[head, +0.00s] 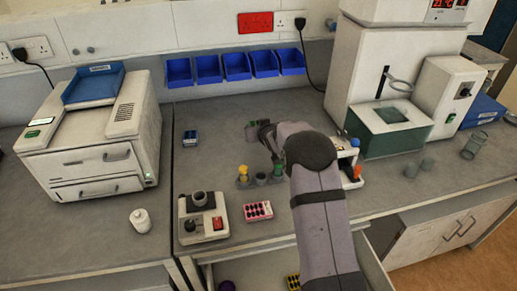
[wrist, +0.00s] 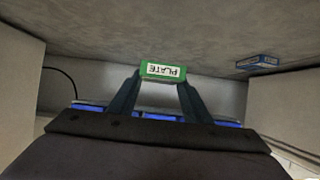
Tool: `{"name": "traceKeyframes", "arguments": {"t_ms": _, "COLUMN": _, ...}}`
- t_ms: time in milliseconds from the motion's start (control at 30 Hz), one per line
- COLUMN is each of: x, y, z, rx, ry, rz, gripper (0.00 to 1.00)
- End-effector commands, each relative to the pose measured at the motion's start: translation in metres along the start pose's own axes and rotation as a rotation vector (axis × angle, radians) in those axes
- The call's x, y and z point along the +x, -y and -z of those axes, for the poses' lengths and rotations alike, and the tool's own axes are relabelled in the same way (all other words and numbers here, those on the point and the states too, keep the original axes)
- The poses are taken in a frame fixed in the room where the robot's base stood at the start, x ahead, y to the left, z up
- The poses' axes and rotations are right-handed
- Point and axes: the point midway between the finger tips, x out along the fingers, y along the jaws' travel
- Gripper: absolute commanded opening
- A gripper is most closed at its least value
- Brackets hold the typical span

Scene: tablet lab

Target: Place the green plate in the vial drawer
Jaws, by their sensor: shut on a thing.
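My gripper (head: 262,132) is over the back middle of the bench, beyond my arm. It is shut on the green plate (wrist: 162,71), whose white label reads PLATE upside down in the wrist view, between the two dark fingers. In the head view the green plate (head: 251,131) is small and partly hidden by the gripper. An open drawer (head: 250,262) juts out under the bench's front edge. It holds a purple round thing and a yellow plate; my arm hides part of it. I cannot tell whether it is the vial drawer.
A white machine (head: 95,140) with two shut drawers stands left. A pink rack (head: 258,210), a small white device (head: 203,218) and a yellow-topped vial (head: 243,174) stand near the middle. Blue bins (head: 236,67) hang on the wall.

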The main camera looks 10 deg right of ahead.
Motion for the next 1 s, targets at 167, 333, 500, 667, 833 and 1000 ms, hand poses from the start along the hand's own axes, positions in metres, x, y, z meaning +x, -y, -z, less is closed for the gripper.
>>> {"name": "traceKeyframes", "arguments": {"t_ms": 167, "x": 0.013, "y": 0.0, "z": -0.025, "rx": 0.001, "ry": 0.004, "rz": 0.0, "gripper": 0.2}}
{"name": "traceKeyframes", "arguments": {"t_ms": 333, "x": 0.019, "y": 0.0, "z": -0.035, "rx": -0.001, "ry": 0.0, "rz": 0.0, "gripper": 0.2}}
{"name": "traceKeyframes", "arguments": {"t_ms": 500, "x": 0.021, "y": 0.0, "z": -0.038, "rx": 0.0, "ry": 0.0, "rz": 0.0, "gripper": 0.2}}
{"name": "traceKeyframes", "arguments": {"t_ms": 667, "x": 0.028, "y": 0.0, "z": -0.052, "rx": 0.0, "ry": 0.004, "rz": 0.0, "gripper": 0.2}}
{"name": "traceKeyframes", "arguments": {"t_ms": 833, "x": 0.036, "y": 0.0, "z": -0.067, "rx": 0.0, "ry": 0.002, "rz": 0.0, "gripper": 0.2}}
{"name": "traceKeyframes", "arguments": {"t_ms": 1000, "x": 0.04, "y": 0.0, "z": -0.073, "rx": -0.001, "ry": -0.001, "rz": 0.0, "gripper": 0.2}}
